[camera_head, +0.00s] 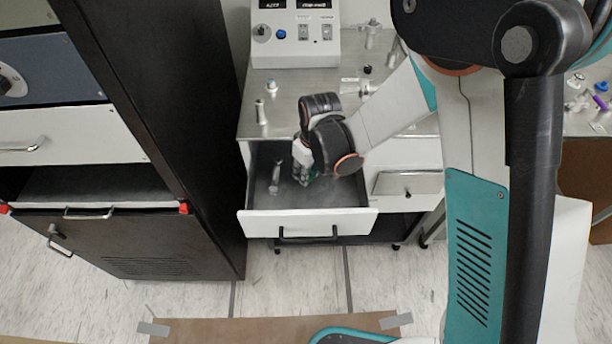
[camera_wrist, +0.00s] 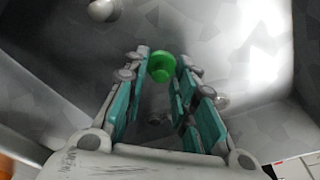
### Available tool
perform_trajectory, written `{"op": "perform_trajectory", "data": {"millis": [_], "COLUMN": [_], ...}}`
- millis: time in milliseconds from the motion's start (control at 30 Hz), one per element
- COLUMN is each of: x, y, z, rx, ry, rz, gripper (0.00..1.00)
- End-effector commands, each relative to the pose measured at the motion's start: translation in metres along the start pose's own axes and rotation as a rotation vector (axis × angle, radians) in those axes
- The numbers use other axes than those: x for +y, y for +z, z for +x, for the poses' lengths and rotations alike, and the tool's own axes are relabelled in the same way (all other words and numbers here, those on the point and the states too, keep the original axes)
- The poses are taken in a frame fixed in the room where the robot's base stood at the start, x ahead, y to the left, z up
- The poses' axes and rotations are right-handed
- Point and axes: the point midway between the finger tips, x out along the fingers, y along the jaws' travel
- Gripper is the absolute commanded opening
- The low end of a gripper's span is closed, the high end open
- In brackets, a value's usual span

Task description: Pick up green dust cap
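The green dust cap (camera_wrist: 161,67) is small and round. In the wrist view it lies on the grey drawer floor, between the tips of my gripper's fingers or just past them. My gripper (camera_wrist: 162,62) has teal pads, and its fingers stand apart on either side of the cap; I cannot tell whether either finger touches it. In the head view my gripper (camera_head: 302,174) points down into the open drawer (camera_head: 305,224).
A small metallic fitting (camera_head: 276,176) stands in the drawer, left of my gripper. The drawer walls are close around. A dark cabinet (camera_head: 170,130) stands left.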

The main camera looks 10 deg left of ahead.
Motion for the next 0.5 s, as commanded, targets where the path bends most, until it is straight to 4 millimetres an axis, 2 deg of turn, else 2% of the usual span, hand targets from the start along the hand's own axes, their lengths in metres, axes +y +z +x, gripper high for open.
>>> {"op": "perform_trajectory", "data": {"millis": [33, 133, 500], "x": [0.0, 0.0, 0.0], "y": [0.0, 0.0, -0.0001], "z": [-0.0001, 0.0, 0.0], "rx": [0.0, 0.0, 0.0], "ry": [0.0, 0.0, 0.0], "rz": [0.0, 0.0, 0.0], "gripper": [0.14, 0.05, 0.04]}}
